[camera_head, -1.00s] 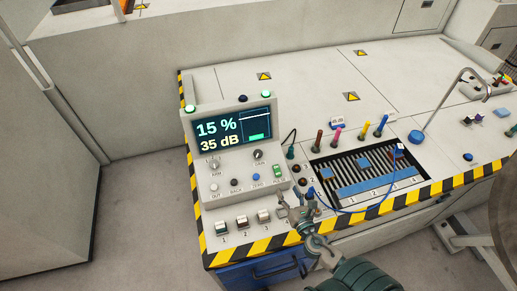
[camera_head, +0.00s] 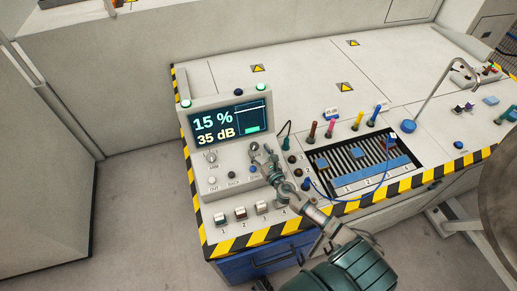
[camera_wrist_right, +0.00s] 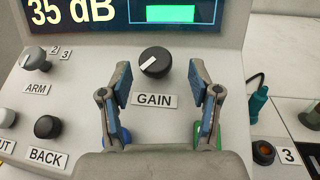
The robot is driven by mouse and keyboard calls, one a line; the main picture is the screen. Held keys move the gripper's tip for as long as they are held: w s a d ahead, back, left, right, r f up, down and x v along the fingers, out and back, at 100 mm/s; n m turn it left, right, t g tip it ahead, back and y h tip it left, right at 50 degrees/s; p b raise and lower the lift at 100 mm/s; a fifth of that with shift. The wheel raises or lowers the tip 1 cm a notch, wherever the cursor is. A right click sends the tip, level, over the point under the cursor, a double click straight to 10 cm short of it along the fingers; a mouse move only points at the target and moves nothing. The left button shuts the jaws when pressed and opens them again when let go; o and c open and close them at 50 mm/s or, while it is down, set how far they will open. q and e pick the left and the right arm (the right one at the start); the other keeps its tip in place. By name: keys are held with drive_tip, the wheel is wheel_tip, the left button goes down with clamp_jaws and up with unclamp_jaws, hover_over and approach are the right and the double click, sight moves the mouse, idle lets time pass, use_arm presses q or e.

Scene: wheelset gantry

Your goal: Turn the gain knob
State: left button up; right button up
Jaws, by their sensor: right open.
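The gain knob (camera_wrist_right: 155,62) is a black round knob with a white pointer line, above the GAIN label (camera_wrist_right: 155,100) on the grey console. In the right wrist view it sits between and just beyond the fingertips of my right gripper (camera_wrist_right: 162,82), which is open and appears not to touch it. In the head view my right gripper (camera_head: 262,153) is over the console front and hides the gain knob. The display (camera_head: 228,122) reads 15 % and 35 dB. My left gripper is not in view.
The ARM knob (camera_wrist_right: 37,55) and BACK button (camera_wrist_right: 47,127) lie left of the gain knob. Blue and green buttons are partly hidden behind my fingers. A striped tray with a blue cable (camera_head: 325,198) and several coloured handles (camera_head: 358,121) stand to the right.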

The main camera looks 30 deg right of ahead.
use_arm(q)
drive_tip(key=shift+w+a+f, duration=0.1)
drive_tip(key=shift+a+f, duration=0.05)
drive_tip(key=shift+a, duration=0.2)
use_arm(e)
drive_tip(key=shift+w+a+r, duration=0.15)
drive_tip(key=shift+w+a, duration=0.45)
drive_tip(key=shift+w, duration=0.25)
